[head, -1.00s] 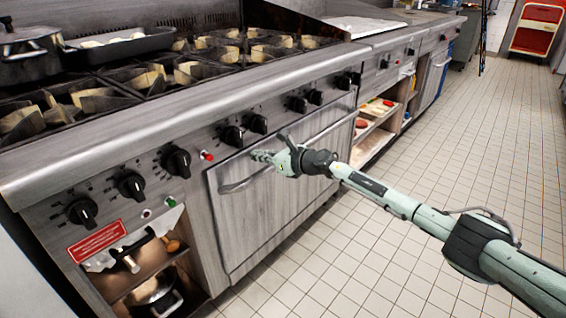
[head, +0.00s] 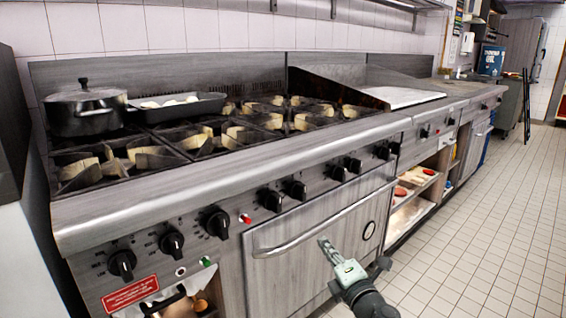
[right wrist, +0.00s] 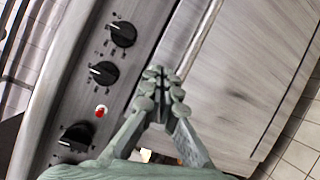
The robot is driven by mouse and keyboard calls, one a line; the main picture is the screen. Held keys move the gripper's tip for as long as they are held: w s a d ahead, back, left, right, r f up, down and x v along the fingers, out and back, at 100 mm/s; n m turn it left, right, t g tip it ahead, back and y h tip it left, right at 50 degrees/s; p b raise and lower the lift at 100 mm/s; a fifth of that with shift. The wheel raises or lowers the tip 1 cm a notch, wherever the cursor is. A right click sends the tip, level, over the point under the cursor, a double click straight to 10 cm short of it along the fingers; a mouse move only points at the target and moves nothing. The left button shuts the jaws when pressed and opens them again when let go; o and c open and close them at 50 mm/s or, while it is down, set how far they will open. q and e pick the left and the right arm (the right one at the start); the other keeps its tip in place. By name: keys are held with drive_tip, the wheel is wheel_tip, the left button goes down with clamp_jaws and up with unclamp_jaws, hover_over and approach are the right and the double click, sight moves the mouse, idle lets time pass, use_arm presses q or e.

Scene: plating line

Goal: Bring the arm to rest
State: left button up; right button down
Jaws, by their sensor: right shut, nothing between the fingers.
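My right gripper (head: 328,246) is shut and empty. In the head view it hangs in front of the oven door (head: 290,262), below the door's handle (head: 320,222). In the right wrist view the gripper's fingers (right wrist: 158,82) are together, with the black knobs to their left and the oven door to their right. Nothing is held between the fingers. I cannot tell from the pictures whether the fingertips touch the door. My left gripper is not in view.
The stove front (head: 200,222) carries several black knobs. A lidded pot (head: 86,112) and a dark tray (head: 180,108) stand on the burners. An open shelf (head: 410,205) holds food at the right. The tiled floor (head: 470,225) is clear on the right.

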drive_tip(key=s+d+f+m+g+h, duration=0.35)
drive_tip(key=s+d+f+m, duration=0.25)
drive_tip(key=s+f+m, duration=0.25)
drive_tip(key=s+d+f+m+g+h, duration=0.35)
drive_tip(key=s+d+f+m, duration=0.25)
drive_tip(key=s+f+m, duration=0.25)
drive_tip(key=s+d+f+m+g, duration=0.1)
drive_tip(key=s+f+m+g, duration=0.2)
drive_tip(key=s, duration=0.7)
drive_tip(key=s+d+f+m+g, duration=0.2)
drive_tip(key=s+f+m+g, duration=0.1)
drive_tip(key=s+f, duration=0.4)
drive_tip(key=s+g, duration=0.1)
drive_tip(key=s, duration=0.2)
drive_tip(key=shift+s+d+y, duration=0.15)
drive_tip(key=shift+d+y, duration=0.05)
drive_tip(key=shift+y, duration=0.1)
drive_tip(key=shift+f, duration=0.1)
